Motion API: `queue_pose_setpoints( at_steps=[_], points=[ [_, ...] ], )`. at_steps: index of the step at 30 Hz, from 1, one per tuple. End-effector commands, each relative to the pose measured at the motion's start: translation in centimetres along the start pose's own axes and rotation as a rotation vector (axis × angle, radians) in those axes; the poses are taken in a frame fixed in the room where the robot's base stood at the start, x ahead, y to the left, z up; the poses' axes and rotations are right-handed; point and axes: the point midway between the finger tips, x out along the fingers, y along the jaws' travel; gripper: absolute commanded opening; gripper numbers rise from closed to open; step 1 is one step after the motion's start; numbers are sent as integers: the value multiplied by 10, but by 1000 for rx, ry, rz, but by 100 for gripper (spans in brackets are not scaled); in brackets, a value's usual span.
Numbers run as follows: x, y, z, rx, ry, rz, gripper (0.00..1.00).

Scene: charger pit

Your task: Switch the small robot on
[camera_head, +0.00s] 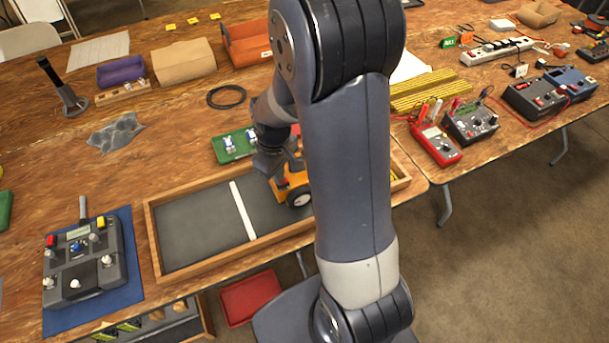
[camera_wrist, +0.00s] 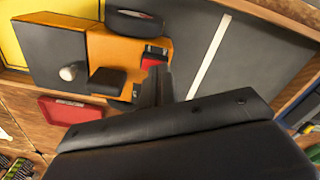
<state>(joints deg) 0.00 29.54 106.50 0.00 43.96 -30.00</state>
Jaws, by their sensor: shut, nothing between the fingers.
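The small robot (camera_head: 292,180) is orange with dark wheels. It stands in the right part of a dark-floored tray with a wooden rim (camera_head: 151,232), partly hidden behind my arm. In the wrist view its orange body (camera_wrist: 112,48) shows a black wheel, a white ball and a black block. A red switch (camera_wrist: 152,62) in a dark housing sits at the body's edge. My gripper (camera_wrist: 157,74) is shut and empty, its tips right beside the red switch. I cannot tell whether they touch it. In the head view my gripper (camera_head: 272,166) is over the robot's left side.
A white stripe (camera_head: 243,210) crosses the tray floor; the tray's left part is clear. A grey remote control (camera_head: 84,262) lies on a blue mat at left. A green board (camera_head: 232,147) lies behind the tray. A red multimeter (camera_head: 437,145) is on the right table.

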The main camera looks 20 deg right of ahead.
Motion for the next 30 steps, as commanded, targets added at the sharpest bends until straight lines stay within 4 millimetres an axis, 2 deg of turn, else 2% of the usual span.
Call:
queue_pose_setpoints(
  at_steps=[5,11,30],
  points=[
    [4,0,0,0,0,0,0],
    [-2,0,0,0,-1,0,0],
    [-54,0,0,0,1,0,0]
  ],
)
